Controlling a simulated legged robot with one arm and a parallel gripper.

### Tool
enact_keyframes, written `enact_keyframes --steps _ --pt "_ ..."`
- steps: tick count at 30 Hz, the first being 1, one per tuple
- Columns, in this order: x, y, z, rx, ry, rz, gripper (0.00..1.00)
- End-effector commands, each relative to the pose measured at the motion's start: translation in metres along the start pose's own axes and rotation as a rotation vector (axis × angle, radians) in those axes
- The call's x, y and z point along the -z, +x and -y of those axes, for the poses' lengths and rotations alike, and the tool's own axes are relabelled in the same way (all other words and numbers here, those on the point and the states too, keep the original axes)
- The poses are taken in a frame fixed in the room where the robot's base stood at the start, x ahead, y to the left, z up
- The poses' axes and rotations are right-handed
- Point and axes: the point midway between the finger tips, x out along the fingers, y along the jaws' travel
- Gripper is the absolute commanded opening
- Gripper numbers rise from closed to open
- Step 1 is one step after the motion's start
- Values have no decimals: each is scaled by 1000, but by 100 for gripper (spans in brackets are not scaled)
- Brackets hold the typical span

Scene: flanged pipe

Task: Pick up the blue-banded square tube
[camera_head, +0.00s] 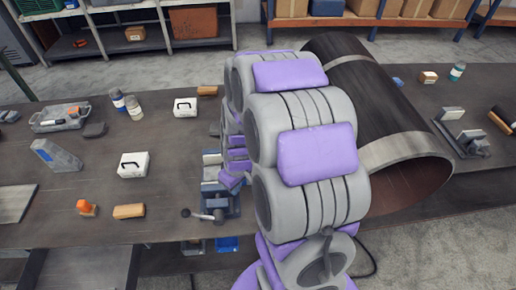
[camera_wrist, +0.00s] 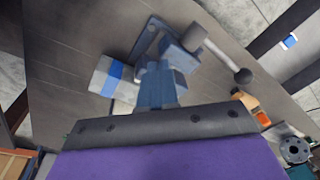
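The blue-banded square tube (camera_wrist: 113,76) is a pale grey piece with a bright blue band. In the wrist view it sits beside a blue vise (camera_wrist: 160,85); I cannot tell whether they touch. The vise (camera_head: 222,195) stands near the table's front edge in the head view, where I cannot make out the tube for sure behind my arm. My gripper (camera_wrist: 160,125) shows in the wrist view as a dark bolted bar with purple behind it, above the vise and tube. The finger gap is not visible, and nothing held shows.
The vise handle (camera_wrist: 220,52) sticks out to the right in the wrist view. A large dark pipe (camera_head: 365,95) lies right of my arm. White boxes (camera_head: 133,164), a wooden block (camera_head: 129,211) and an orange-topped item (camera_head: 86,207) lie on the left table.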

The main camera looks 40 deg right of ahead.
Motion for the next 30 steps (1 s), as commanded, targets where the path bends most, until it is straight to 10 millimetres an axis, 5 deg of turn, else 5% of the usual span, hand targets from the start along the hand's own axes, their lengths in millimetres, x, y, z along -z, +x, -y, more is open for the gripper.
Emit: enact_keyframes --steps 15,30 --pt "-55 -82 96 14 56 117 0" --pt "-149 -134 149 -43 152 231 0"
